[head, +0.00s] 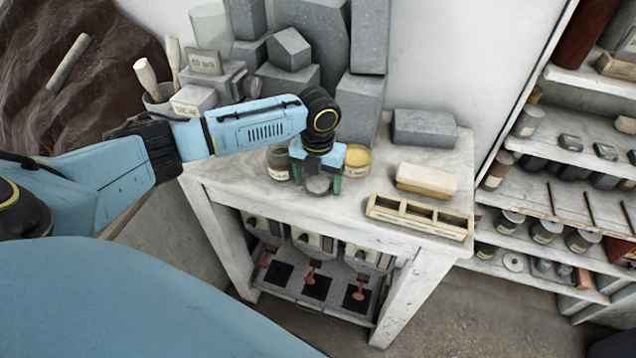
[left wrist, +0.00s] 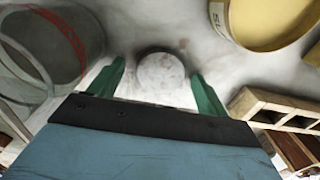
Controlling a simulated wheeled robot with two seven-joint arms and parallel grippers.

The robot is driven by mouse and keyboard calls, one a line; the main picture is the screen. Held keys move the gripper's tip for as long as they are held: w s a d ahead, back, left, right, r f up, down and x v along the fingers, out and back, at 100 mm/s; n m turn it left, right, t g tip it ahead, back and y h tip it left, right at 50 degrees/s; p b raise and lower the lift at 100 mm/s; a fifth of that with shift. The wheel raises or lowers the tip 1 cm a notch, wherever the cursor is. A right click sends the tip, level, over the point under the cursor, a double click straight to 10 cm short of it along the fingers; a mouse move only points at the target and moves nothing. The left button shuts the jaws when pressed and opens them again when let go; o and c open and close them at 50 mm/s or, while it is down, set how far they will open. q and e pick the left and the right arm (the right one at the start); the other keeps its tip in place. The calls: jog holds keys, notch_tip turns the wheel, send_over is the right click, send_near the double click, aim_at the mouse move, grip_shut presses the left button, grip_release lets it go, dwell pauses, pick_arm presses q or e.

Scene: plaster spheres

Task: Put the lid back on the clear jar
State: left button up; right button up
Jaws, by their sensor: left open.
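The clear jar (left wrist: 88,42) stands at the left of the left wrist view, with see-through walls and a red mark. In the head view, the jar (head: 278,163) is beside my left gripper, on its left. A round, pale grey disc that looks like the lid (left wrist: 160,72) lies between the green fingers of my left gripper (left wrist: 155,84). It also shows in the head view (head: 318,186), below the gripper. My left gripper is open, its fingers on either side of the disc; I cannot tell if they touch it. My right gripper is not in view.
A yellow tin (head: 356,160) stands close to the gripper's right. A wooden divided tray (head: 418,215), a cream block (head: 427,180) and a grey block (head: 424,128) are further right on the white table (head: 385,165). Grey plaster shapes (head: 288,50) stand behind the arm.

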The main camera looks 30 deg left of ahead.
aim_at(318, 183)
pick_arm(q)
jog(key=c, duration=1.1)
jog(key=shift+o, duration=0.2)
jog(key=shift+r, duration=0.1)
notch_tip(318, 183, up, 10)
jog(key=shift+b, duration=0.4)
